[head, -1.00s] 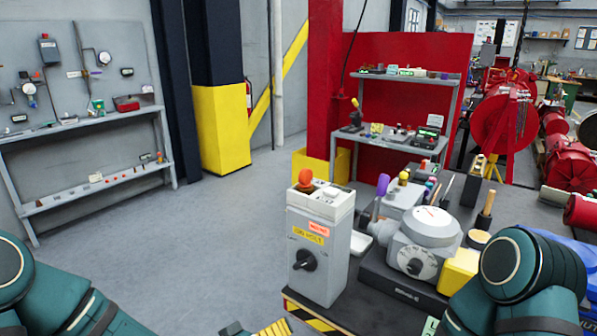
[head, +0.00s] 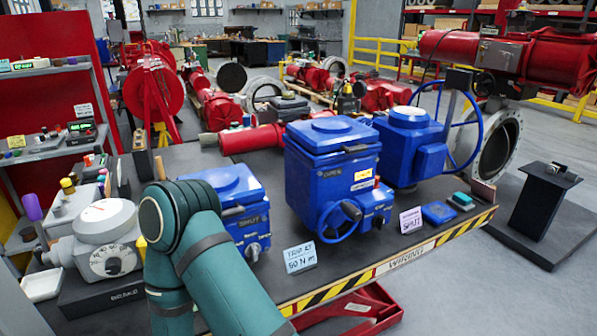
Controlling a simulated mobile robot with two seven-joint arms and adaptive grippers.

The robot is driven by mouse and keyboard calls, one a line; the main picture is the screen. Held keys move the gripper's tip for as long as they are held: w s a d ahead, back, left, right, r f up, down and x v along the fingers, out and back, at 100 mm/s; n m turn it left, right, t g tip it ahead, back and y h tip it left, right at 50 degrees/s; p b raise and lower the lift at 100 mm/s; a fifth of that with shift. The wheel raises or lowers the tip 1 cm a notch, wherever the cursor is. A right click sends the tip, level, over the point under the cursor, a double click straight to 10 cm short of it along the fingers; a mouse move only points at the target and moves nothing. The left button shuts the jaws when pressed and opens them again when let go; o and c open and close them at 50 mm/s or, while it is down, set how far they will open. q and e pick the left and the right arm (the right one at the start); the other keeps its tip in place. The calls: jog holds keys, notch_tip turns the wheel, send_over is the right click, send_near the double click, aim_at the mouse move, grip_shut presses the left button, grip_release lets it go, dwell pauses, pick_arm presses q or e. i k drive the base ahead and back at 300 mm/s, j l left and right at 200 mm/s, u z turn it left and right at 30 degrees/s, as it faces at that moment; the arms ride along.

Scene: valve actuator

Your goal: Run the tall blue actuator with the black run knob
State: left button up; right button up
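The tall blue actuator (head: 326,172) stands on the dark bench near the middle of the head view, with a small label on its front. A blue handwheel (head: 336,222) is low on its front. A black knob (head: 351,210) shows beside the wheel, on or near a small blue side box (head: 377,203). I cannot tell its setting. A shorter blue actuator (head: 232,190) is to the left, partly behind my teal arm. Another blue actuator (head: 410,143) with a large handwheel is to the right. Neither of my grippers is in view.
A "TRIP AT 60 N m" card (head: 300,257) and a "SHUT" card (head: 411,220) stand on the bench (head: 345,258) near its striped front edge. A grey gauge unit (head: 104,240) is at left. A black stand (head: 537,212) is on the floor at right. My arm crosses the lower left.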

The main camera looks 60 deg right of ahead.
aim_at(378, 222)
jog(key=l+z, duration=0.1)
jog(key=z, duration=0.75)
jog(key=l+z, duration=0.15)
jog(key=z, duration=0.3)
jog(key=i+z, duration=0.1)
jog(key=z, duration=0.8)
jog(key=i+l, duration=0.05)
jog(key=i, duration=0.05)
